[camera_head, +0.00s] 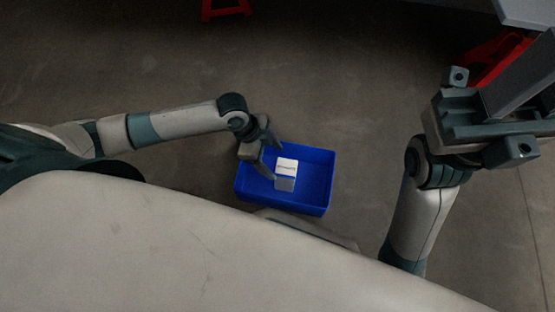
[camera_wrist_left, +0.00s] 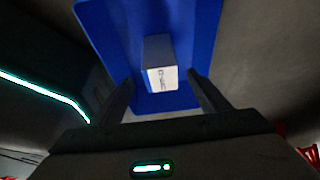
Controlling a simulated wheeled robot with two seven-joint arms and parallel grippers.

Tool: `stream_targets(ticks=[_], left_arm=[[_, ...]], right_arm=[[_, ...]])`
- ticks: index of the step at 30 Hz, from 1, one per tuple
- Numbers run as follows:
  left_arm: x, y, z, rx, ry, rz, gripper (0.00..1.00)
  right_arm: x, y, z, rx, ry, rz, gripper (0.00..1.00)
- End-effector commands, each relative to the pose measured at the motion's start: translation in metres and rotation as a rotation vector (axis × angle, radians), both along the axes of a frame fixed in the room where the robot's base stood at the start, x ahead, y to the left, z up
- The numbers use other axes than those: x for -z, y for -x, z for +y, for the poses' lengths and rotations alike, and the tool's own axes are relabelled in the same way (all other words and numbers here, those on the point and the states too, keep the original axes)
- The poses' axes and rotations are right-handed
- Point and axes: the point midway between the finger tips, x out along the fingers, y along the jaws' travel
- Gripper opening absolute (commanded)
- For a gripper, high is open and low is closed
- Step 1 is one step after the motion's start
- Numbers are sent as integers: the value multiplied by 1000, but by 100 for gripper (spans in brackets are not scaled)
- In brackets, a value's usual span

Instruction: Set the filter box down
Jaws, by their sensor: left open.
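The filter box (camera_head: 286,168) is a small white carton with print on its top. It is inside the blue bin (camera_head: 316,207), near the bin's middle. My left gripper (camera_head: 273,161) reaches over the bin's left part, just left of the box. In the left wrist view the box (camera_wrist_left: 160,72) shows between and beyond the two open fingers (camera_wrist_left: 162,98), with gaps on both sides, and the blue bin (camera_wrist_left: 205,25) lies behind it.
A red stand (camera_head: 226,8) is at the top edge. Another red object (camera_head: 495,58) and a grey panel stand at the upper right, close to my right arm. The floor (camera_head: 340,75) around the bin is clear at the back.

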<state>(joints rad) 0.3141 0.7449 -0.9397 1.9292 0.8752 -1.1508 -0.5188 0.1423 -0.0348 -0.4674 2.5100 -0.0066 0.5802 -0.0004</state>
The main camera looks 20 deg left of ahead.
Motion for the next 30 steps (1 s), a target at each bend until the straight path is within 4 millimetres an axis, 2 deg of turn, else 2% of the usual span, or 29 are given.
stream_targets(ticks=[5, 26, 30], left_arm=[[-9, 1, 4, 1, -1, 0, 69], [-9, 1, 4, 0, 0, 0, 69], [-13, -3, -6, -4, 24, -19, 69]], right_arm=[[1, -1, -3, 10, 1, 11, 31], [2, -1, -3, 11, 2, 12, 31], [2, -1, -3, 11, 2, 12, 31]])
